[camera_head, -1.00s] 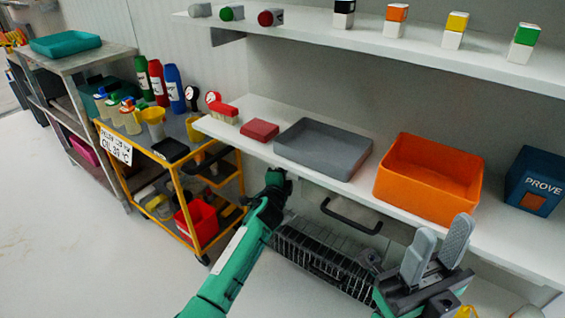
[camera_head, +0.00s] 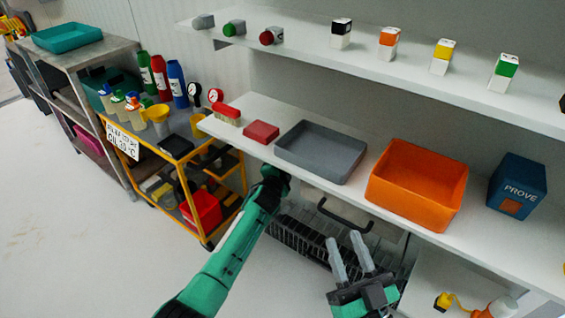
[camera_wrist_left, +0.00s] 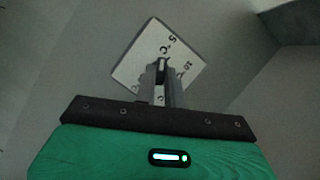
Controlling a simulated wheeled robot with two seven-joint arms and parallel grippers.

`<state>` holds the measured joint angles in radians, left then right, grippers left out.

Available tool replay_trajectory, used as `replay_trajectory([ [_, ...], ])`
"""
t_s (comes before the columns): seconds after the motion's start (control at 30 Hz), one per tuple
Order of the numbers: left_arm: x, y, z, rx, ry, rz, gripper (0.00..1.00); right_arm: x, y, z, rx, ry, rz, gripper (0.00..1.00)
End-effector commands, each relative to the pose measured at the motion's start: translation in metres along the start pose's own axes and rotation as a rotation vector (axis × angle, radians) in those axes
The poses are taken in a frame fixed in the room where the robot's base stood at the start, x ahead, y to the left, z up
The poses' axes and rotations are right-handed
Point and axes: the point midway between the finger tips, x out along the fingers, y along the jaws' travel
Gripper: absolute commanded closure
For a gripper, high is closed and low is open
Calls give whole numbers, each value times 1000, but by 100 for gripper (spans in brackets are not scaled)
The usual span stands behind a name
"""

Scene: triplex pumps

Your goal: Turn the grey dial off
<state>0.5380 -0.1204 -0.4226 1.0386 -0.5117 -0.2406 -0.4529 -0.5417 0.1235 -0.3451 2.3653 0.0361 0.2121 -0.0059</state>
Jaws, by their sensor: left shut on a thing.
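In the left wrist view, a pale square plate (camera_wrist_left: 150,62) with dark markings is on a grey surface, tilted to a diamond shape. My left gripper (camera_wrist_left: 161,72) is shut on a small dark grey dial (camera_wrist_left: 161,64) in front of this plate; the fingers hide most of it. In the head view my left arm reaches under the front of the lower shelf, and its fingertips are hidden. My right gripper (camera_head: 345,240) is open and empty in front of the lower shelf, its two fingers apart.
The lower shelf holds a grey tray (camera_head: 345,145), an orange bin (camera_head: 415,185) and a blue box (camera_head: 517,182). The upper shelf carries grey, green and red knobs and several two-coloured blocks. A yellow cart (camera_head: 222,224) stands at the left. Open floor lies front left.

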Motion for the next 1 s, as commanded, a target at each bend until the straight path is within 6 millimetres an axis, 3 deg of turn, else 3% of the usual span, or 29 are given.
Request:
replay_trajectory([
  [0.2,0,-2,1,-49,-4,22,100,-21,-10,45,40,-272,0,64],
  [0.4,0,-2,2,-78,-4,34,100,-39,-18,70,62,-426,-3,64],
  [0.63,0,-1,2,-91,-4,40,100,-50,-21,82,74,-500,-6,64],
  [1.0,0,0,2,-93,-4,40,100,-51,-22,83,75,-507,-6,64],
])
